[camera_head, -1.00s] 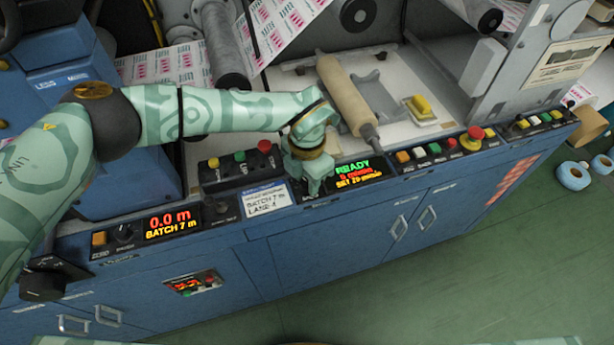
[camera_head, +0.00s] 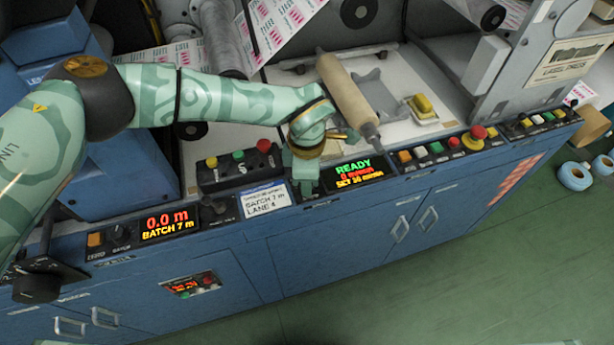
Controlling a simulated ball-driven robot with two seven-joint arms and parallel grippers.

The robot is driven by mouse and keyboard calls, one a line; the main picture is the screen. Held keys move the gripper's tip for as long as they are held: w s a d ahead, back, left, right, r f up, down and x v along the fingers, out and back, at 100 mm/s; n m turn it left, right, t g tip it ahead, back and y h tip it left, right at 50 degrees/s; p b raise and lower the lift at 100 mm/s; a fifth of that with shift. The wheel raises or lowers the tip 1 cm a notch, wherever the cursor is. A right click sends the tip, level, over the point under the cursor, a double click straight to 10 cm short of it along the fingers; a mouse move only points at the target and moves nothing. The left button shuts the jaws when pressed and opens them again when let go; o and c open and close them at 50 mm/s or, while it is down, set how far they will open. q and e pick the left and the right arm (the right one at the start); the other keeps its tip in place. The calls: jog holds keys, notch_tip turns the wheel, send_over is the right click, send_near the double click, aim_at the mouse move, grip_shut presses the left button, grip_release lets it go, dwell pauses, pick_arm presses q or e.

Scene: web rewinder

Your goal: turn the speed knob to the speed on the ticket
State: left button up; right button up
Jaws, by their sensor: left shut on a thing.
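My left gripper (camera_head: 304,184) points down at the blue console, between the white ticket and the READY display. It is shut on the speed knob, which its fingers hide. The ticket (camera_head: 267,200) shows BATCH 7 m and a LANE line; its top line is too small to read. The display (camera_head: 354,173) shows READY in green, 0 m/min in red and a yellow SET line that seems to read 30 m/min. My right gripper is not in view.
Coloured buttons and a red mushroom button (camera_head: 477,133) line the console to the right. A counter display (camera_head: 168,223) reads 0.0 m. A tan roller (camera_head: 346,97) lies behind.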

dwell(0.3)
pick_arm(q)
jog(key=o, duration=1)
notch_tip(320, 180, up, 16)
jog(key=p, duration=0.9)
jog(key=shift+r, duration=0.1)
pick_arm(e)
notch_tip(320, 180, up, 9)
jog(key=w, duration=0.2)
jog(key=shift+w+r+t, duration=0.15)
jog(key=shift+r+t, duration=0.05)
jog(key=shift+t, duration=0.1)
